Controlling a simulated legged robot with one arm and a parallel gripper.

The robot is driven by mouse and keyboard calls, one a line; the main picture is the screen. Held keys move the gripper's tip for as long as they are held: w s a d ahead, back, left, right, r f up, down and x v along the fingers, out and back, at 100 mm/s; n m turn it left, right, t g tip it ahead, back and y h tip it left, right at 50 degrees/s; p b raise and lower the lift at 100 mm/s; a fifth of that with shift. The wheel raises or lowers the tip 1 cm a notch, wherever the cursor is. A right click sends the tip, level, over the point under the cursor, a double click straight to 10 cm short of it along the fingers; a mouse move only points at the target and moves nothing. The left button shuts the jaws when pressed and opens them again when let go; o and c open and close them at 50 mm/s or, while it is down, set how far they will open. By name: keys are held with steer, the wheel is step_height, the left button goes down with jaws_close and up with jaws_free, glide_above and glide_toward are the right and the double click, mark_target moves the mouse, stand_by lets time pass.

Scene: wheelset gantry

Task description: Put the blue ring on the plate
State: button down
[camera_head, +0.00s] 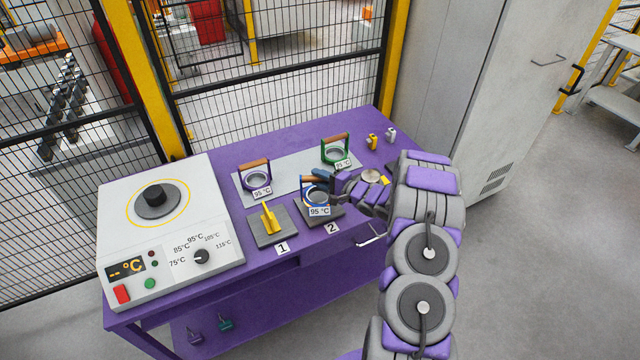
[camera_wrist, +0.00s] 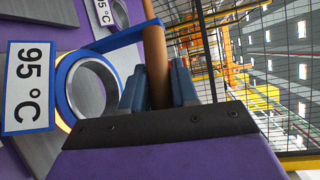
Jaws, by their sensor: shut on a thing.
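The blue ring (camera_head: 309,197) has a 95 °C tag and a wooden handle; in the wrist view the ring (camera_wrist: 66,92) is on the left. My gripper (camera_head: 325,179) is shut on its handle; in the wrist view the handle stands between the fingers (camera_wrist: 158,88). In the head view the ring is over the dark square plate (camera_head: 338,213) by label 2; I cannot tell whether they touch. The heater (camera_head: 118,242) at the left has a round grey plate (camera_head: 175,204) with a black core, with no ring around it.
A purple ring (camera_head: 244,181) and a green ring (camera_head: 323,153) stand on a light grey mat (camera_head: 290,169). A yellow upright piece (camera_head: 268,219) stands on the square plate by label 1. Small yellow and grey pieces are at the back right. A mesh fence (camera_head: 270,90) runs behind the purple table (camera_head: 285,140).

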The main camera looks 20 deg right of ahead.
steer(key=shift+w+d+f+b, duration=0.15)
steer(key=shift+w+f+b, duration=0.15)
steer(key=shift+f, duration=0.35)
steer(key=shift+w+d+f+b, duration=0.2)
steer(key=shift+w+f, duration=0.15)
steer(key=shift+f, duration=0.3)
steer(key=shift+w+d+f+b, duration=0.1)
steer(key=shift+w+f+b, duration=0.2)
steer(key=shift+f, duration=0.35)
steer(key=shift+d+r, duration=0.1)
steer(key=c, duration=0.8)
jaws_free()
steer(key=shift+c, duration=0.2)
